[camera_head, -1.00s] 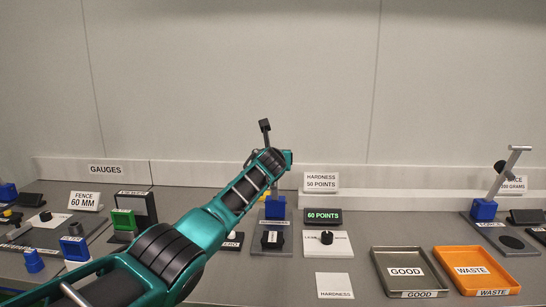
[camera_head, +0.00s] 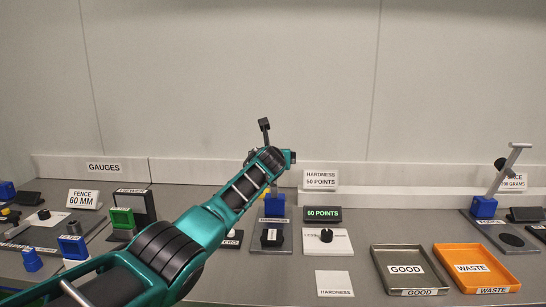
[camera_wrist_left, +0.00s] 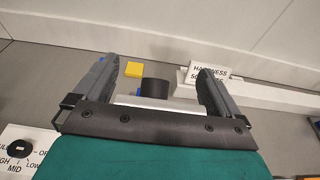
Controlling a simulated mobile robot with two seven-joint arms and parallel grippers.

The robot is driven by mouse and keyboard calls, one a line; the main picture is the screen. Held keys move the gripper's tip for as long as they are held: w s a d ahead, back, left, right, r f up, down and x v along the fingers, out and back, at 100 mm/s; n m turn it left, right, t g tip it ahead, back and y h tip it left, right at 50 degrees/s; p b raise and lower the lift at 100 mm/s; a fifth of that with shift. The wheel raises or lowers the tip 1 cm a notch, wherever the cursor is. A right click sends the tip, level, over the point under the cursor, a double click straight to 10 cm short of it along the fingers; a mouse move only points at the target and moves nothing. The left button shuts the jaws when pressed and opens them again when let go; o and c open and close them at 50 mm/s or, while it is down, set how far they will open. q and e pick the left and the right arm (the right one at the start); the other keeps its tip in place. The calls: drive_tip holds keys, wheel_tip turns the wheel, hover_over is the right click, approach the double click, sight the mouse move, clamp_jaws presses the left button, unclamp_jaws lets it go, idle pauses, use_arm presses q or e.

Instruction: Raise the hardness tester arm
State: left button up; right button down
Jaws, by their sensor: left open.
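The hardness tester has a blue post (camera_head: 274,207) on a grey base. Its arm, with a dark crossbar end (camera_head: 264,125), stands up behind my left wrist; the wrist hides its middle. In the left wrist view my left gripper (camera_wrist_left: 160,68) is open. A pale grey bar (camera_wrist_left: 150,102) and a black round part (camera_wrist_left: 155,85), seemingly of the tester arm, lie between its fingers. I cannot tell whether the fingers touch them. My right gripper is out of view.
A GOOD tray (camera_head: 440,290) and an orange WASTE tray (camera_head: 510,285) lie front right. Another raised-lever device (camera_head: 484,208) stands far right. Gauges crowd the left.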

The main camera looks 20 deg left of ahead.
use_arm(q)
drive_tip(key=shift+r, duration=0.1)
drive_tip(key=shift+s+r+p, duration=0.2)
drive_tip(key=shift+s+p, duration=0.1)
drive_tip(key=shift+s, duration=0.1)
drive_tip(key=shift+p+v, duration=0.4)
drive_tip(key=shift+v, duration=0.55)
drive_tip(key=v, duration=1)
drive_tip(key=shift+p, duration=0.35)
drive_tip(key=shift+s+d+f, duration=0.1)
drive_tip(key=shift+s, duration=0.05)
drive_tip(key=shift+c, duration=0.5)
